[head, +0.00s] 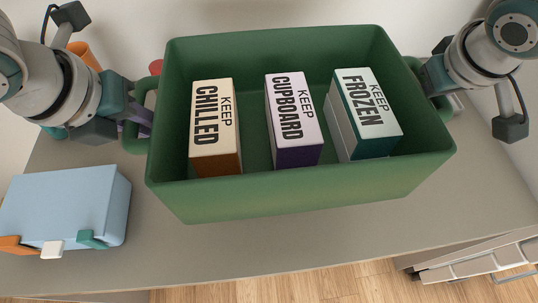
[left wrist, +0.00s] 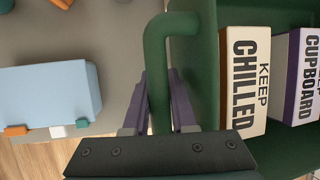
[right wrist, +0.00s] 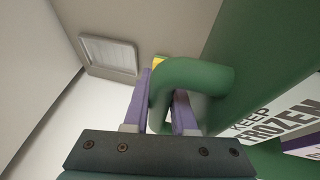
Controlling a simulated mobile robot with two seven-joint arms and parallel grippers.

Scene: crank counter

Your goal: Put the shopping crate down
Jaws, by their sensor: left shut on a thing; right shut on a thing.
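A green shopping crate (head: 300,205) fills the middle of the head view. It holds three boxes: a cream and orange one marked KEEP CHILLED (head: 215,125), a lilac and purple one marked KEEP CUPBOARD (head: 293,118), and a white and green one marked KEEP FROZEN (head: 365,112). My left gripper (left wrist: 160,105) is shut on the crate's left handle (left wrist: 157,70). My right gripper (right wrist: 165,105) is shut on the right handle (right wrist: 195,75). The crate is over the grey counter (head: 250,245); whether it touches the counter I cannot tell.
A light blue box (head: 65,205) with orange, white and teal tabs stands on the counter left of the crate. An orange object (head: 84,54) and a red one (head: 156,68) show partly behind. The counter's front strip is clear; an open drawer (head: 480,262) is below right.

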